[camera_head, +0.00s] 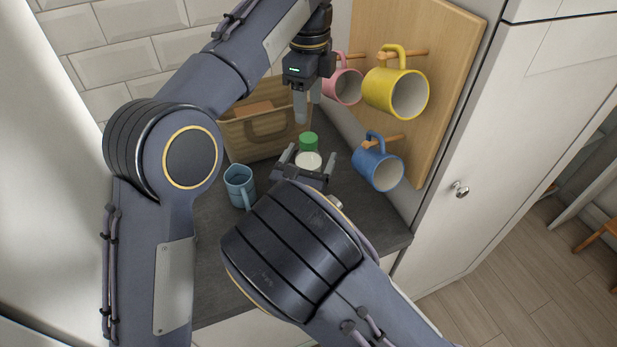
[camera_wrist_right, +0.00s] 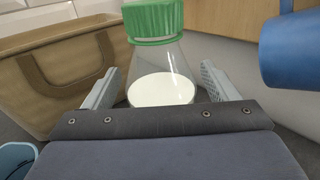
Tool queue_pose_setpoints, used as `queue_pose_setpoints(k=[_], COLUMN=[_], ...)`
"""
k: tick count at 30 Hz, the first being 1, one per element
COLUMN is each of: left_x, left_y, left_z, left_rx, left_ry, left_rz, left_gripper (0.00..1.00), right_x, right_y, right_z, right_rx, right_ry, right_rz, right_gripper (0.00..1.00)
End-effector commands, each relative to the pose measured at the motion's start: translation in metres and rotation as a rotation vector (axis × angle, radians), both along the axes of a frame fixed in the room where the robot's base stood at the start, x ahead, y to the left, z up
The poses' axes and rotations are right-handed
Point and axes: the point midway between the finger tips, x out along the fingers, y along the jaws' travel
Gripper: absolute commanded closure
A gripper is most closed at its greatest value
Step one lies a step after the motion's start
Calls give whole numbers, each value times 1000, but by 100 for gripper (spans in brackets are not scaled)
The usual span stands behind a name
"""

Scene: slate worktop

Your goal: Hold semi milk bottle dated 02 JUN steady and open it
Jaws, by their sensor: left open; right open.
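The milk bottle is clear, with white milk (camera_head: 308,161) low inside and a green screw cap (camera_head: 308,139) on top; it stands upright on the worktop. In the right wrist view the ridged green cap (camera_wrist_right: 153,20) and sloping clear shoulder show above the milk (camera_wrist_right: 161,90). No label or date is visible. My right gripper (camera_head: 308,163) is open, its fingers on either side of the bottle, with gaps visible in the wrist view (camera_wrist_right: 158,88). My left gripper (camera_head: 307,108) is open, pointing down above the cap and apart from it.
A basket (camera_head: 240,138) stands behind and left of the bottle. A light-blue mug (camera_head: 238,182) stands to the left. Pink (camera_head: 345,86), yellow (camera_head: 405,92) and blue (camera_head: 378,168) mugs hang on a wooden board (camera_head: 455,40) at the right, the blue one close to the bottle.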

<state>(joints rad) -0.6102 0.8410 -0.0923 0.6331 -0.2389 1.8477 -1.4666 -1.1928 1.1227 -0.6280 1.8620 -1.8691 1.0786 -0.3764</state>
Motion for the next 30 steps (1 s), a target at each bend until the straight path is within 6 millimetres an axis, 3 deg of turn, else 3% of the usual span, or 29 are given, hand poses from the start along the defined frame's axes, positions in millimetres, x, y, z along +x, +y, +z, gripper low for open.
queue_pose_setpoints(k=[12,30], left_x=[0,0], left_y=[0,0], left_z=[1,1], left_rx=[-1,-1], left_ry=[-1,-1], left_rz=[0,-9], left_gripper=[46,46], right_x=[8,8], right_y=[-3,-3], right_z=[0,0], right_rx=[0,0], right_ry=[1,1], right_rz=[1,1], right_gripper=[21,99])
